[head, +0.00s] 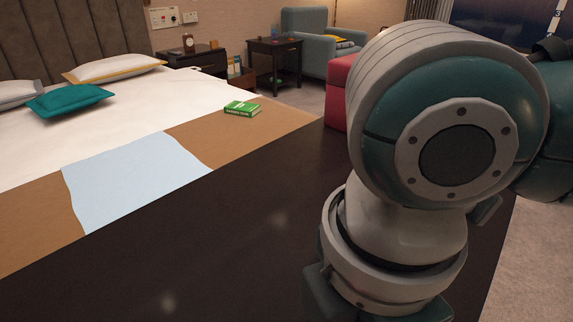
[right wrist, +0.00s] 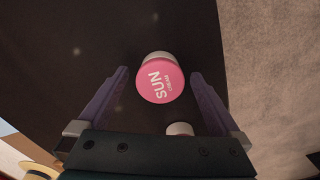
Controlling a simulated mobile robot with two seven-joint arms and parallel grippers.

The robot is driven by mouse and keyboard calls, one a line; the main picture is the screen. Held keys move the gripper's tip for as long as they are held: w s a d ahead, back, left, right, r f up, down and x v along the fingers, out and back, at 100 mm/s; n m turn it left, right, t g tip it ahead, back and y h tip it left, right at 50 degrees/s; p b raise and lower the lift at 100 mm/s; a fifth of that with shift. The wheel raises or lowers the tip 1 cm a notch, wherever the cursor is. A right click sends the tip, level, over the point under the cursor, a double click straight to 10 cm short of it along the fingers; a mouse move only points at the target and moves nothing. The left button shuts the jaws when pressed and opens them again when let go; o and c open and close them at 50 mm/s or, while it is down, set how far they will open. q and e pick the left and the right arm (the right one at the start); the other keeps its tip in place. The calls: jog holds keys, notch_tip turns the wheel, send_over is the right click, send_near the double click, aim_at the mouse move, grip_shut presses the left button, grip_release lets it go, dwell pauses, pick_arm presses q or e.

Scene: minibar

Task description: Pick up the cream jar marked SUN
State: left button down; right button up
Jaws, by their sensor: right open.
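The cream jar (right wrist: 160,78) shows in the right wrist view with a pink lid marked SUN CREAM and a whitish body. It stands on the dark surface (right wrist: 60,60). My right gripper (right wrist: 158,80) is open, with one finger on each side of the jar. Gaps show between the jar and both fingers, so they look apart from it. In the head view my right arm covers the right side, and the jar and the right fingertips are hidden. My left gripper is not in view.
A small white round item (right wrist: 180,129) sits close to the gripper's palm, partly hidden. The dark surface (head: 230,240) is bare to the left of my arm in the head view. Carpet (right wrist: 270,60) lies beyond the surface's right edge.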

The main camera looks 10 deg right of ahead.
jog(key=shift+f, duration=0.3)
jog(key=shift+c, duration=0.4)
jog(key=c, duration=1.4)
